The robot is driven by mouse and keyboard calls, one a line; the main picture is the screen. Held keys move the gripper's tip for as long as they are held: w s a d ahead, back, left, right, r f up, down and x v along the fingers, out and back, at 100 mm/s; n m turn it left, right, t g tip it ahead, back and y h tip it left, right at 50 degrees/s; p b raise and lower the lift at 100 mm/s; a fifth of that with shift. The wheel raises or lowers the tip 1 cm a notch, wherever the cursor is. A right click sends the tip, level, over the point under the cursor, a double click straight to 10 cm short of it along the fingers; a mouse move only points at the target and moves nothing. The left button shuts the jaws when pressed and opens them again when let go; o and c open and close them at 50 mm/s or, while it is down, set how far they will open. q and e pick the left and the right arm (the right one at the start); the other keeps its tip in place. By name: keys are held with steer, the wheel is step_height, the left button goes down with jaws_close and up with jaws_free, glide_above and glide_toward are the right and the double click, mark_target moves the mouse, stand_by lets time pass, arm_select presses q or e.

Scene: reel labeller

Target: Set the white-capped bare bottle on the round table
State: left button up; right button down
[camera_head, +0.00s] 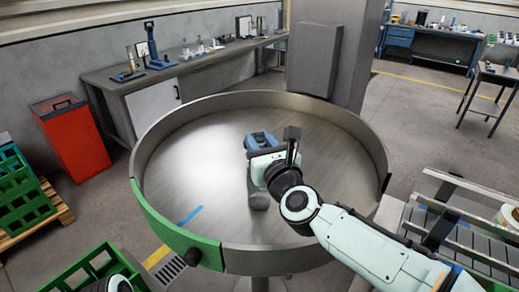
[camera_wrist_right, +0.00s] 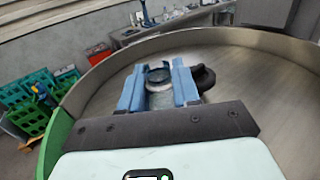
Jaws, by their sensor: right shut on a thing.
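The round table (camera_head: 215,125) is a wide grey metal disc with a raised rim and a green section at its front left. My right gripper (camera_head: 260,138) reaches over its middle with blue fingers. In the right wrist view the right gripper (camera_wrist_right: 158,70) is shut on a small grey, clear-looking round thing (camera_wrist_right: 158,77), taken to be the bottle. Its white cap cannot be made out, and the fingers hide most of it. I cannot tell whether it touches the table. Only a piece of my left arm shows at the lower left edge; its gripper is out of view.
A workbench (camera_head: 190,65) with tools stands behind. A red bin (camera_head: 72,137) and green crates (camera_head: 22,190) are left; a slatted conveyor (camera_head: 460,232) is right.

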steer(key=shift+s+r, duration=0.15)
steer(key=shift+s, duration=0.05)
steer(key=shift+w, duration=0.3)
steer(key=shift+f, duration=0.25)
steer(key=c, duration=0.8)
jaws_free()
steer(key=shift+s, duration=0.2)
arm_select(q)
steer(key=shift+s+f, duration=0.15)
arm_select(e)
steer(key=shift+r, duration=0.1)
arm_select(q)
steer(key=f+b, duration=0.1)
steer(key=s+f+b, duration=0.1)
steer(key=shift+s+f, duration=0.2)
steer(key=shift+f, duration=0.1)
arm_select(e)
steer(key=v, duration=1.2)
